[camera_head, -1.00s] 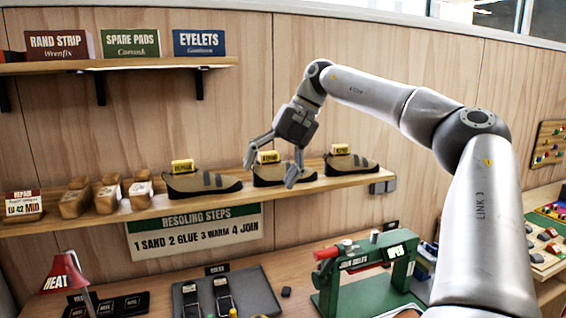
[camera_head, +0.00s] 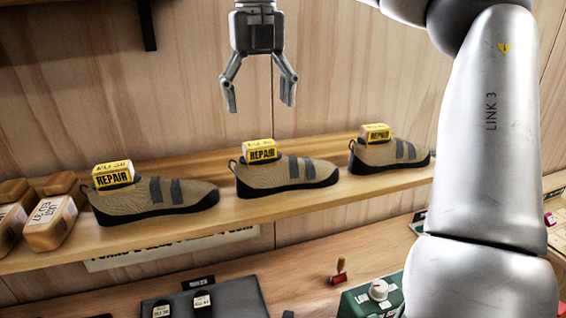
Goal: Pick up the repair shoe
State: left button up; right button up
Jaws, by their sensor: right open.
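Three tan climbing shoes with dark straps and black soles stand in a row on the wooden shelf, each with a yellow REPAIR tag on top: a left shoe (camera_head: 150,201), a middle shoe (camera_head: 285,174) and a right shoe (camera_head: 390,155). The left tag (camera_head: 113,175) seems to read EU 38; the other sizes are too small to tell. My right gripper (camera_head: 259,104) is open and empty, fingers pointing down, above the middle shoe and apart from it. My left gripper does not show.
Wooden shoe lasts (camera_head: 50,215) stand left of the shoes on the shelf (camera_head: 235,212). A shelf bracket (camera_head: 147,25) hangs at the upper left. On the bench below are a dark mat (camera_head: 235,295) and a green machine (camera_head: 375,298). My arm covers the right side.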

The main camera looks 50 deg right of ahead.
aim_at(260, 143)
jog(key=f, duration=0.3)
jog(key=shift+s+a+f, duration=0.1)
jog(key=shift+s+a, duration=0.2)
jog(key=shift+s, duration=0.05)
jog(key=shift+w+d+f+p, duration=0.2)
jog(key=shift+f+p, duration=0.2)
jog(key=shift+f, duration=0.15)
jog(key=f+p, duration=0.1)
jog(key=f, duration=0.1)
jog(key=f+p, duration=0.1)
jog(key=shift+a+f+p, duration=0.25)
jog(key=shift+f+p, duration=0.1)
jog(key=shift+d+f, duration=0.15)
jog(key=shift+f, duration=0.55)
jog(key=c, duration=1.1)
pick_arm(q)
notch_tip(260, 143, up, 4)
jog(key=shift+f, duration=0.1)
pick_arm(e)
jog(key=shift+r, duration=0.1)
jog(key=shift+c, duration=0.5)
jog(key=shift+r, duration=0.1)
